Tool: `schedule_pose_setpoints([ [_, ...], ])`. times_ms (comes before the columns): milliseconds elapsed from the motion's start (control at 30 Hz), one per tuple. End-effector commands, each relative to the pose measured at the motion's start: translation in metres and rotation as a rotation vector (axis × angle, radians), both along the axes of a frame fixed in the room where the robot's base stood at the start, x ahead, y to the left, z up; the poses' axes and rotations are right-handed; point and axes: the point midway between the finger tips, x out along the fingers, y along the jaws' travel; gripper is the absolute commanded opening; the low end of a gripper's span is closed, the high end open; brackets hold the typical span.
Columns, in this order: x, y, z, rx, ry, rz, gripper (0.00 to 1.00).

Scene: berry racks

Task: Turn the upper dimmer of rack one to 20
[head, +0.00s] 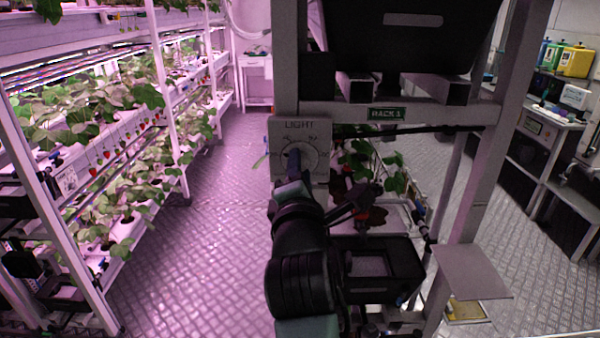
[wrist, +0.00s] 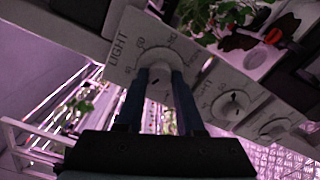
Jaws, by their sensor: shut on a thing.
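The upper dimmer is a pale panel (head: 314,137) marked LIGHT, with a round scale, on the post of the rack labelled RACK 1 (head: 386,114). My gripper (head: 294,166) reaches up to it and partly covers the dial in the head view. In the wrist view the LIGHT panel (wrist: 123,50) is tilted. The two blue fingers of my gripper (wrist: 160,92) are shut on the dimmer knob (wrist: 158,84), one on each side. The scale marks around the knob are too small and partly hidden, so I cannot read its setting.
Two more dials, a middle one (wrist: 232,104) and a far one (wrist: 275,128), sit beside it in the wrist view. Plants (head: 398,180) grow in the rack just right of the panel. A planted rack (head: 120,130) stands left, across a clear floor aisle (head: 215,240).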

Motion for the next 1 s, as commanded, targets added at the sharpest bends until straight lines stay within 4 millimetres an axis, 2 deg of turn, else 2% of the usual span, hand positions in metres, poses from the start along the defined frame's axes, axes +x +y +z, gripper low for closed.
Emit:
schedule_pose_setpoints([
  [400, 0.0001, 0.0001, -0.0009, -0.197, 0.001, 0.000, 0.00],
  [967, 0.0001, 0.0006, -0.0010, -0.225, 0.003, 0.001, 0.00],
  [1000, 0.0001, 0.0006, -0.0010, -0.225, 0.003, 0.001, 0.40],
])
